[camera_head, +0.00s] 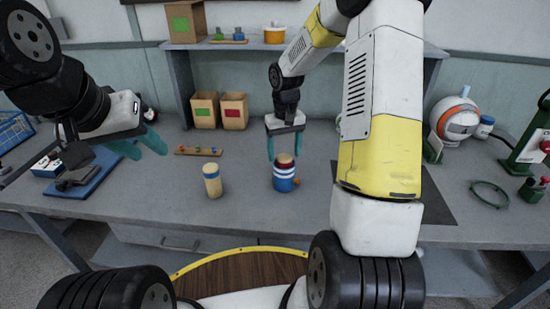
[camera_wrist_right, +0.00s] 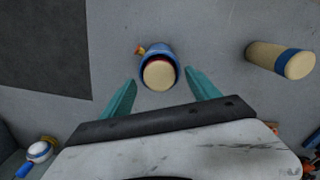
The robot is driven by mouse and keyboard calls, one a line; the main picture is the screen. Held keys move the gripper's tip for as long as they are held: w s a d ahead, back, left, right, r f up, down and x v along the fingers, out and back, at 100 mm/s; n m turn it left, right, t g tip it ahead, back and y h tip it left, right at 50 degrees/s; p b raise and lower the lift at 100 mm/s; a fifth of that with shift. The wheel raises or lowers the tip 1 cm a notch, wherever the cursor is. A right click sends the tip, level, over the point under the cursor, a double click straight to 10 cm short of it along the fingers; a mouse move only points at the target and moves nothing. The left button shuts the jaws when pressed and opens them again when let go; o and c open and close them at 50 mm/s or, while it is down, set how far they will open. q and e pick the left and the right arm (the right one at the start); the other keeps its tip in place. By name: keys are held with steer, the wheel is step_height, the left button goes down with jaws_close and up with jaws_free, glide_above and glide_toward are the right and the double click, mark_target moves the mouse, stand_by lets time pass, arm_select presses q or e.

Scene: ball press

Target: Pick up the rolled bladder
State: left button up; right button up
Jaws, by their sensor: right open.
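A tan roll with a blue band (camera_head: 212,181) stands upright on the bench; it also shows in the right wrist view (camera_wrist_right: 280,60). To its right, a tan roll (camera_head: 284,159) stands in a blue-and-white striped holder (camera_head: 284,180); I cannot tell which tan piece is the rolled bladder. In the right wrist view the round tan top (camera_wrist_right: 159,75) sits inside the blue holder (camera_wrist_right: 146,49). My right gripper (camera_head: 284,147) is open just above it, fingers on either side; contact is not visible. My left gripper (camera_head: 140,148) is open and empty above the bench at left.
Two cardboard boxes (camera_head: 219,111) stand behind. A small wooden rack (camera_head: 198,151) lies in front of them. A blue tray (camera_head: 85,178) with dark parts is at left. A dark mat (camera_head: 435,192), a green ring (camera_head: 489,194) and a white-orange ball (camera_head: 458,120) are at right.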

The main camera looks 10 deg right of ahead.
steer(key=shift+f, duration=0.6)
jaws_close()
steer(key=shift+r, duration=0.15)
